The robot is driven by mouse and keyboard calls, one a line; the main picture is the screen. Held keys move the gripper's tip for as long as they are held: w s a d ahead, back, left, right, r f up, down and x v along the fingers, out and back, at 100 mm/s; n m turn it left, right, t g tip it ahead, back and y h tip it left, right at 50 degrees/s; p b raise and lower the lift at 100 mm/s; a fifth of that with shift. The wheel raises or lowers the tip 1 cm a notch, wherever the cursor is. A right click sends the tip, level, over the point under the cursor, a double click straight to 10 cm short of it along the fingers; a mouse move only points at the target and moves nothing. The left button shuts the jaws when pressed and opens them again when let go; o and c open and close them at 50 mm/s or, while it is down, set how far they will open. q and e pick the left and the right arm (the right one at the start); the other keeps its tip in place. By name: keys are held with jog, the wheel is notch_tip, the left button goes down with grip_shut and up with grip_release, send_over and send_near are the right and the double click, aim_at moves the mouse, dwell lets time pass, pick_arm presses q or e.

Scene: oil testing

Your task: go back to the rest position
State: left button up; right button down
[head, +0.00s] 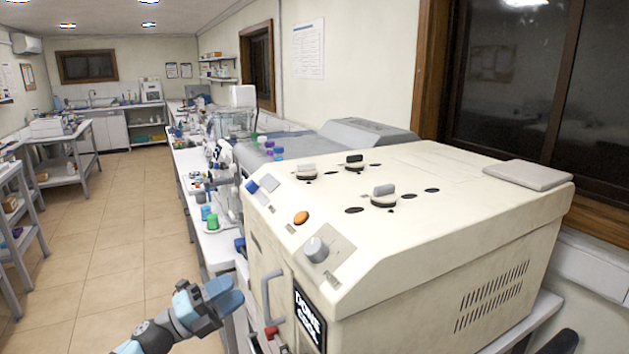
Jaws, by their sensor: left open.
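My left gripper (222,299) shows at the bottom of the head view, left of the front of a large cream testing machine (440,225). Its fingers are blue and open, with nothing seen between them. It appears close to the machine's door handle (271,297), but I cannot tell whether they touch. My right gripper is not in view; a dark part shows at the bottom right corner.
The cream machine has knobs, an orange button (301,218) and a grey pad (527,175) on top. A long bench (218,243) with bottles and instruments runs behind it. The tiled floor (125,225) at left is clear. Shelved tables (75,140) stand along the left wall.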

pick_arm(q)
jog(key=s+a+f+n+y+p, duration=0.1)
jog(key=s+f+n+y+p, duration=0.1)
jog(key=s+f+n+y, duration=0.6)
jog(key=s+a+f+n+y+p, duration=0.2)
jog(key=s+f+n+y, duration=0.6)
jog(key=s+f+n, duration=1)
jog(key=s+n+p, duration=0.1)
jog(key=s+n, duration=0.2)
jog(key=s, duration=0.1)
jog(key=shift+s+f+t, duration=0.3)
jog(key=shift+s+f, duration=0.05)
jog(key=shift+s, duration=0.05)
jog(key=shift+c, duration=0.5)
dwell(1.4)
